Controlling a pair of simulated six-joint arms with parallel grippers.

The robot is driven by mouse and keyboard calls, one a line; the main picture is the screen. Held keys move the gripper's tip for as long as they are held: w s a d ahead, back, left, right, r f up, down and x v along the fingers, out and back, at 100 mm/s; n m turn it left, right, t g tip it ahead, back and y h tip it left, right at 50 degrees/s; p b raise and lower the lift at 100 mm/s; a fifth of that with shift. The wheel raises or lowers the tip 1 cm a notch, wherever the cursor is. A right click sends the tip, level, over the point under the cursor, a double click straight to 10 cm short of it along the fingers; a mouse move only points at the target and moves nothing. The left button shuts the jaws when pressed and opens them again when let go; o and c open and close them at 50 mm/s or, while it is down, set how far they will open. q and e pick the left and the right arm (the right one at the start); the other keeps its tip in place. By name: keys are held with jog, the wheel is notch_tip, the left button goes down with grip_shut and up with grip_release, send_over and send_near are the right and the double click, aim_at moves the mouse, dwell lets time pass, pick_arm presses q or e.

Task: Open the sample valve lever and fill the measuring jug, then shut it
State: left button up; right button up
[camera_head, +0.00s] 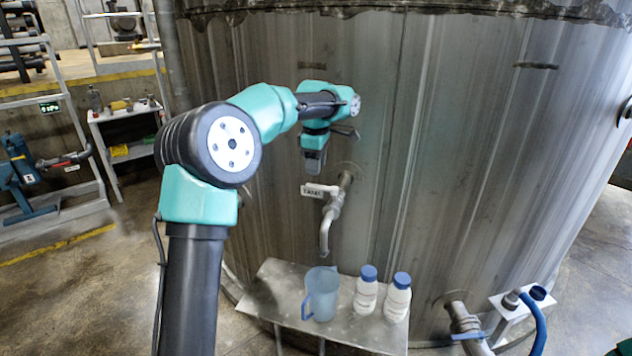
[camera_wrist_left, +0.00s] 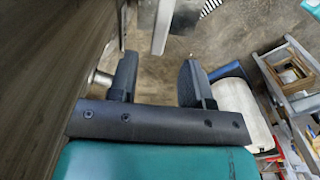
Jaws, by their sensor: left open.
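The sample valve (camera_head: 333,206) projects from the tank wall, with a white label (camera_head: 313,191) beside it and a spout bending down over the shelf. I cannot make out its lever clearly. The clear bluish measuring jug (camera_head: 322,298) stands upright on the metal shelf, roughly below the spout; I cannot tell any liquid in it. My left gripper (camera_head: 314,168) points down just above the label. In the left wrist view its two fingers (camera_wrist_left: 158,78) are apart with nothing between them, and a metal fitting (camera_wrist_left: 101,79) shows left of them. My right gripper is out of view.
Two white bottles with blue caps (camera_head: 366,289) (camera_head: 397,298) stand right of the jug on the shelf (camera_head: 275,290). The large steel tank (camera_head: 460,170) fills the background. A lower pipe valve with a blue handle (camera_head: 468,335) is at the lower right.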

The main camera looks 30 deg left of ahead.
aim_at(316, 185)
pick_arm(q)
notch_tip(316, 185, down, 6)
jog(key=shift+r, duration=0.15)
dwell(0.3)
grip_shut()
dwell(0.4)
